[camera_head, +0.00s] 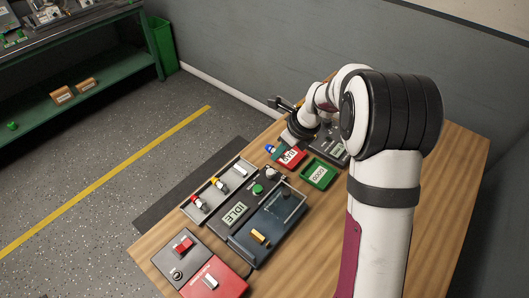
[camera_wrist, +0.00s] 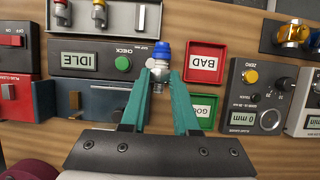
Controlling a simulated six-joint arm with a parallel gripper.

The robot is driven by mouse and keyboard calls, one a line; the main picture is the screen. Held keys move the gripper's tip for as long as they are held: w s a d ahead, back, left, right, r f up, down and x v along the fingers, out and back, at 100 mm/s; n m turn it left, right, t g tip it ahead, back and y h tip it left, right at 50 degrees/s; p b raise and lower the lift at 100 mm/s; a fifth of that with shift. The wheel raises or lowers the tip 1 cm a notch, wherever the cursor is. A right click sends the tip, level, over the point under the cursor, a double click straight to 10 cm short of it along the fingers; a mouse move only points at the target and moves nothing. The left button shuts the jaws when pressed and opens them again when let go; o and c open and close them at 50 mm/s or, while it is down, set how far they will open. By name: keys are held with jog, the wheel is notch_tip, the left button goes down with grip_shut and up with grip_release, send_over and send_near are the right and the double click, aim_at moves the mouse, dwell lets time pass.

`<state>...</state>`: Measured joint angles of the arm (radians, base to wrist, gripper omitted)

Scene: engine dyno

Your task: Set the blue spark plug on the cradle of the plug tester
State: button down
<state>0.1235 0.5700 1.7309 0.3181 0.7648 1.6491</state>
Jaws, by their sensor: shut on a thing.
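The blue spark plug (camera_wrist: 163,52) has a blue top and a metal body. My gripper (camera_wrist: 158,82) is shut on the plug's metal part between its teal fingertips, with the blue top pointing away from my wrist. In the head view the blue top (camera_head: 270,148) shows beside the red tray, under my gripper (camera_head: 278,153). The plug tester (camera_head: 234,214) has an IDLE display, also in the wrist view (camera_wrist: 88,57), and a green CHECK button (camera_wrist: 123,63). A pale round part (camera_head: 271,173) stands at the tester's far end; I cannot tell whether it is the cradle.
A red BAD tray (camera_wrist: 205,79) and a green GOOD tray (camera_head: 334,175) lie right of the tester. A grey rack (camera_head: 228,173) with other plugs lies along its left side. A dark blue box (camera_head: 291,208) and a red switch box (camera_head: 217,285) are nearby.

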jog(key=s+a, duration=0.5)
jog(key=s, duration=0.2)
send_over(258, 237)
jog(key=s+d, duration=0.1)
notch_tip(258, 237, down, 2)
jog(key=shift+f, duration=3.1)
jog(key=shift+f, duration=0.55)
jog(key=c, duration=0.6)
grip_release()
jog(key=shift+r, duration=3.55)
